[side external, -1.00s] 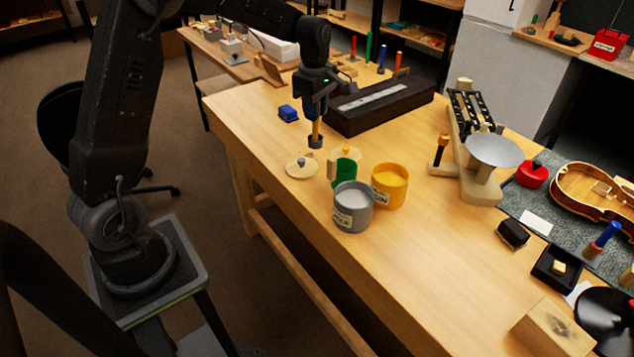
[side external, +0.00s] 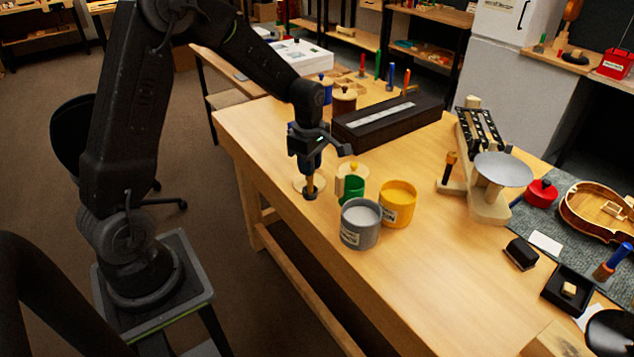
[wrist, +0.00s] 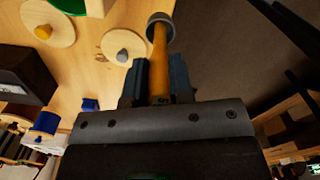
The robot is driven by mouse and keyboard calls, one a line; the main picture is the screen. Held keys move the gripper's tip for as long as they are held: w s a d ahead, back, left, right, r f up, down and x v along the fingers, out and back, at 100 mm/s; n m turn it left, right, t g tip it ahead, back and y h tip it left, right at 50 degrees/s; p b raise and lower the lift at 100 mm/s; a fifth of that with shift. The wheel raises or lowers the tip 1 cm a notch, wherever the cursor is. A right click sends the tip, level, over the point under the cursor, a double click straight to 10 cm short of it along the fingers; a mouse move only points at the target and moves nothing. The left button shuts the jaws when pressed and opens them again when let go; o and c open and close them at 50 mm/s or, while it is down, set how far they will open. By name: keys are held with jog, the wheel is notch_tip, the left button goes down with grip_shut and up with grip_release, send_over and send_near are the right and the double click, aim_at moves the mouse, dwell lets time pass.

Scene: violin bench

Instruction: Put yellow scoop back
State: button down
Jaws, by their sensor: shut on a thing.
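My gripper (side external: 307,165) is shut on the yellow scoop, which has an amber handle (wrist: 159,62) and a dark grey cup at its end (side external: 310,194). The scoop hangs nearly upright, in front of a pale lid (side external: 297,184) near the bench's left edge. In the wrist view the jaws (wrist: 160,80) clasp the handle and the grey cup (wrist: 160,24) points away. A yellow jar (side external: 398,204), a grey jar (side external: 360,224) and a green jar (side external: 351,188) stand to the right. I cannot tell whether the cup touches anything.
A pale lid with a yellow knob (wrist: 45,30) and one with a grey knob (wrist: 122,47) lie close by. A long dark box (side external: 390,120) lies behind. A balance with a grey pan (side external: 503,169) stands right. The front bench top (side external: 420,285) is clear.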

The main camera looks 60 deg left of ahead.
aim_at(317, 190)
jog(key=shift+w+d+f, duration=0.5)
jog(key=shift+w+d, duration=0.05)
jog(key=shift+d, duration=0.05)
jog(key=shift+f, duration=2)
jog(key=shift+f, duration=0.15)
jog(key=c, duration=1)
grip_release()
